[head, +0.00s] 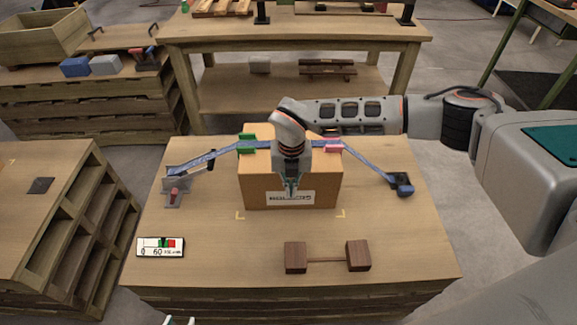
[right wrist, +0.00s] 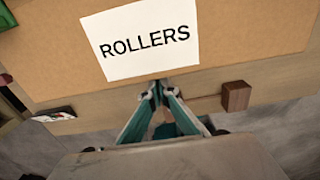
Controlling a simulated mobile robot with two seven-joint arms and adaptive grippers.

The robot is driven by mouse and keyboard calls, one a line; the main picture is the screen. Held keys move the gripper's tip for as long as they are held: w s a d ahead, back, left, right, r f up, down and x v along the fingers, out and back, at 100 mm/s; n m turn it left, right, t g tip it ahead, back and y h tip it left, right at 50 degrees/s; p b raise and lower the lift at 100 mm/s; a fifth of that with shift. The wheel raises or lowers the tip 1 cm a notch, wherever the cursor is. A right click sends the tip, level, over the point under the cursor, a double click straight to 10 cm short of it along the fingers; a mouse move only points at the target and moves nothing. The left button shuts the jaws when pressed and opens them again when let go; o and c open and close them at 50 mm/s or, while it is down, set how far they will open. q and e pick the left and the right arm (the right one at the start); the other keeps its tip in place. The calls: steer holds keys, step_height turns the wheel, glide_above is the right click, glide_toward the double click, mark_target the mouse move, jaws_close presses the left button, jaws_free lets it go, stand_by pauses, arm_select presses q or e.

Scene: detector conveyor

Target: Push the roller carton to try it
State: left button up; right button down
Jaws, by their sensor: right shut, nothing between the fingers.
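The brown roller carton (head: 252,190) stands on the wooden table. Its white ROLLERS label (right wrist: 150,40) fills much of the right wrist view. A blue strap (head: 366,164) runs across the carton, with a green corner piece (head: 246,142) on the left and a pink one (head: 333,145) on the right. My right gripper (head: 291,194) is shut and empty, pointing down at the carton's label side. Its fingertips (right wrist: 160,88) appear near the label's lower edge; I cannot tell whether they touch. My left gripper (head: 179,321) barely shows at the bottom edge.
A metal ratchet (head: 175,192) lies left of the carton and a dark blue strap end piece (head: 402,186) right. A display plate (head: 160,247) and a dark wooden piece with two blocks (head: 327,258) lie in front. Another wooden bench (head: 290,32) stands behind.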

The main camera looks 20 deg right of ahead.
arm_select(q)
steer(key=shift+s+f, duration=0.2)
steer(key=shift+f, duration=0.2)
arm_select(e)
steer(key=shift+w+d, duration=0.2)
steer(key=shift+w, duration=0.65)
stand_by(0.4)
